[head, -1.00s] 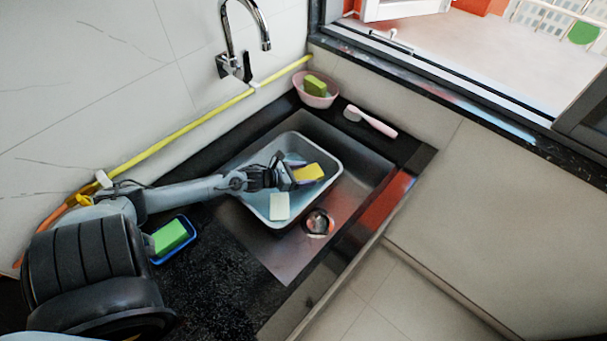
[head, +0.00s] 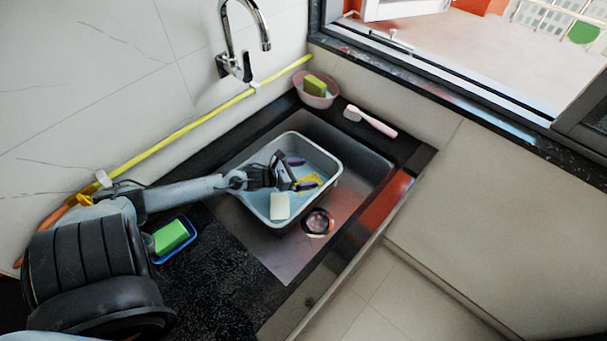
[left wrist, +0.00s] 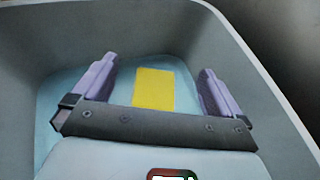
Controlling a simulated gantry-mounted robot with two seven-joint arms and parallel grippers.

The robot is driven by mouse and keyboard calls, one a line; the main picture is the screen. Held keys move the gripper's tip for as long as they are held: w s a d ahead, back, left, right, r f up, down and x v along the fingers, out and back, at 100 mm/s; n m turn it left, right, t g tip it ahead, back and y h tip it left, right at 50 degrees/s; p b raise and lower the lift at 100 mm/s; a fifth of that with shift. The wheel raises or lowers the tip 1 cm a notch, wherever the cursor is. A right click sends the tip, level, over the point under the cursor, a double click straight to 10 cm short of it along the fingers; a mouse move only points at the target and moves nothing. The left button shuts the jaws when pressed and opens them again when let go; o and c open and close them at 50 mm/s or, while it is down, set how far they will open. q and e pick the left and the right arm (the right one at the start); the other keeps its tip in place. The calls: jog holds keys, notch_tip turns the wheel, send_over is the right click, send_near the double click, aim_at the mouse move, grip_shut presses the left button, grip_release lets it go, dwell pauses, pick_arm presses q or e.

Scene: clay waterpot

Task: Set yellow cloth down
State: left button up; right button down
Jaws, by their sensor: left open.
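The yellow cloth (head: 309,183) lies low in the grey basin (head: 336,166), which holds light blue water. In the left wrist view the cloth (left wrist: 154,88) shows as a flat yellow rectangle between my fingers, apart from both. My left gripper (head: 301,174) is open and empty, reaching into the basin above the cloth. Its two purple-grey fingers are spread wide in the left wrist view (left wrist: 156,84). In the head view the gripper is close to the cloth and covers part of it. My right gripper is not in view.
A whitish block (head: 280,206) is in the basin's near part. The basin stands in a dark sink (head: 345,212) with a round drain (head: 317,222). A green sponge (head: 171,237) sits in a blue tray at left. A pink bowl (head: 316,98) and a brush (head: 371,121) are at the back.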

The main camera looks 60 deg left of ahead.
pick_arm(q)
jog(key=shift+p+v, duration=0.55)
jog(key=shift+v, duration=1.4)
